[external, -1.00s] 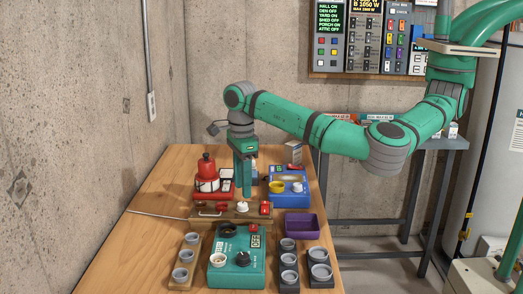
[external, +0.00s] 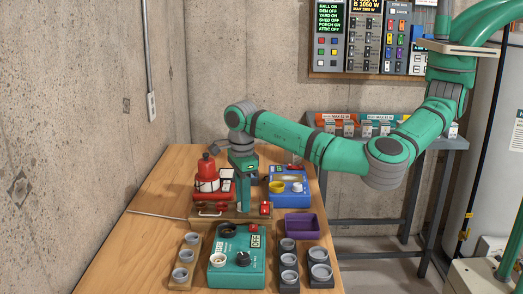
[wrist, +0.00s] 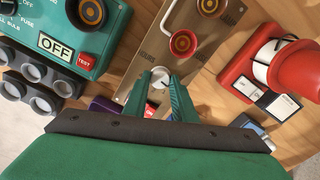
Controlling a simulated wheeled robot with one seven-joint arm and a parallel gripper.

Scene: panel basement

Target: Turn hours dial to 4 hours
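A tan board (external: 200,214) lies across the middle of the bench and bears small fittings. A round pale dial (wrist: 159,77) sits on it; in the wrist view it is between the tips of my gripper (wrist: 160,82). The fingers stand apart on either side of the dial; whether they touch it cannot be told. In the external view my gripper (external: 243,209) points straight down over the board and hides the dial.
A teal box (external: 236,270) with knobs and an OFF display (wrist: 55,47) stands in front. A red device (external: 208,180) and a blue device (external: 290,190) stand behind. A purple tray (external: 300,225) is at right. Cups in holders (external: 187,257) flank the teal box.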

